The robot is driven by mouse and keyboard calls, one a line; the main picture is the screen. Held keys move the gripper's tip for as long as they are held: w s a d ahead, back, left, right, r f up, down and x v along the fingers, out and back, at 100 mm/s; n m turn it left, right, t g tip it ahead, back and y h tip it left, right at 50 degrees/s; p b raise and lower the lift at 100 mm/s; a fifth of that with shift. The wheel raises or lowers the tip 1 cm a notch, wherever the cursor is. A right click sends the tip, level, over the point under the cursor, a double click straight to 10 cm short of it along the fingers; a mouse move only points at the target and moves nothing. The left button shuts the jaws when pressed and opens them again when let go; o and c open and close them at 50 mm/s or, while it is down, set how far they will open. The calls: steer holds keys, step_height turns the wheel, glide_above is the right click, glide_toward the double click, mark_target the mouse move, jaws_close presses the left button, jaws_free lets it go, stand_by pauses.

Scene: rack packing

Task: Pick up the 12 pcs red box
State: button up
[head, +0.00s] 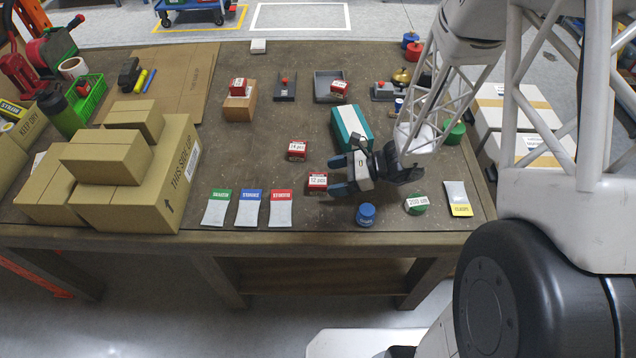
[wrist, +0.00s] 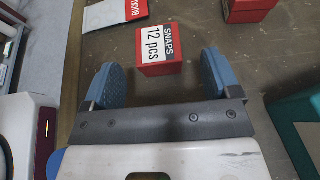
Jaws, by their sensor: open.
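The 12 pcs red box (head: 317,182) lies on the table near its front edge, label side up. In the wrist view the box (wrist: 159,53) shows a white label reading "SNAPS 12 pcs" and sits just beyond the fingertips, roughly midway between them. My gripper (head: 339,175) is open and low over the table, just right of the box in the head view. Its two blue fingers also show in the wrist view (wrist: 160,78), with nothing between them but bare table. I cannot tell its exact height above the table.
Another small red box (head: 297,151) lies behind the target; a teal box (head: 351,126) stands behind my gripper. Left of the target are several label cards, including a red one (head: 280,208). A blue round container (head: 366,214) and a green one (head: 416,204) stand to the right.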

mark_target(318, 179)
steer(key=shift+a, duration=0.1)
steer(key=shift+x, duration=2.5)
steer(key=shift+s+f, duration=0.1)
steer(key=shift+c, duration=0.3)
steer(key=c, duration=1)
